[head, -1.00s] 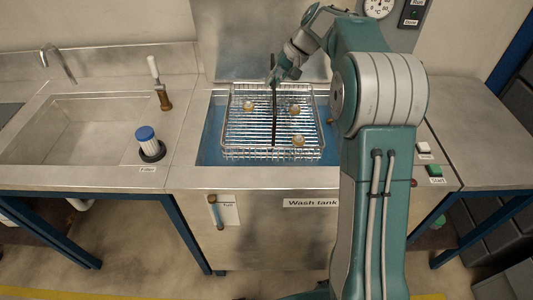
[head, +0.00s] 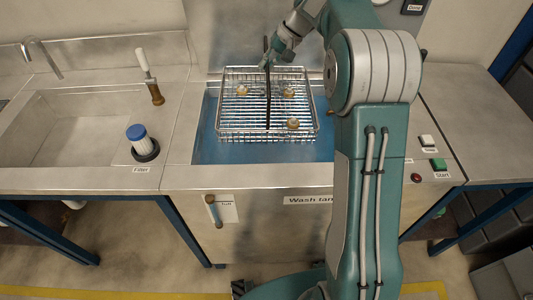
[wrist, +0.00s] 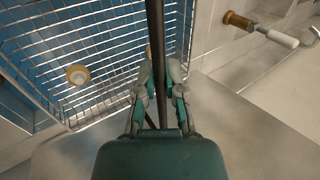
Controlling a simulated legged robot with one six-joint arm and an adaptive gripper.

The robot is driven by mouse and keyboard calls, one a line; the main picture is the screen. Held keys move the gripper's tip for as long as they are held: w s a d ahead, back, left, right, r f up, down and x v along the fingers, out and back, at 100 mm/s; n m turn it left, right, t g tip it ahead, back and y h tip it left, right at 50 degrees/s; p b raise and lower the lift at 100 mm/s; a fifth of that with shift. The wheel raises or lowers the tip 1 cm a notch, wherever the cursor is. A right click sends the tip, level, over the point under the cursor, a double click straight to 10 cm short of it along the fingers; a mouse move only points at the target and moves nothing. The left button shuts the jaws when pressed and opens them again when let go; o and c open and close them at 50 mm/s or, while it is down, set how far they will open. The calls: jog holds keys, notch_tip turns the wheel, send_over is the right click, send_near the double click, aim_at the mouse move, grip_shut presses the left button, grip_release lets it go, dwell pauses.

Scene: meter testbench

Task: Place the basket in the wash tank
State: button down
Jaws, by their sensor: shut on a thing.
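The wire basket (head: 232,118) holds brass-coloured round parts (head: 292,123) and is over the blue wash tank (head: 212,148) in the head view. More blue tank floor shows in front of it. My gripper (head: 268,62) is at the basket's far side, shut on its dark handle bar (head: 267,100). In the wrist view my gripper (wrist: 160,85) closes around the dark bar (wrist: 155,30), with the basket mesh (wrist: 100,50) behind it. Whether the basket's underside touches anything is hidden.
A blue-topped filter (head: 138,135) stands left of the tank. A lever valve (head: 150,78) rises beside the sink (head: 70,130). The tank lid (head: 245,30) stands open behind. Start and other buttons (head: 437,163) are on the right worktop.

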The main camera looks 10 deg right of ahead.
notch_tip(320, 180, down, 24)
jog(key=shift+r, duration=0.25)
jog(key=c, duration=0.8)
grip_release()
jog(key=shift+s, duration=0.1)
jog(key=shift+o, duration=0.2)
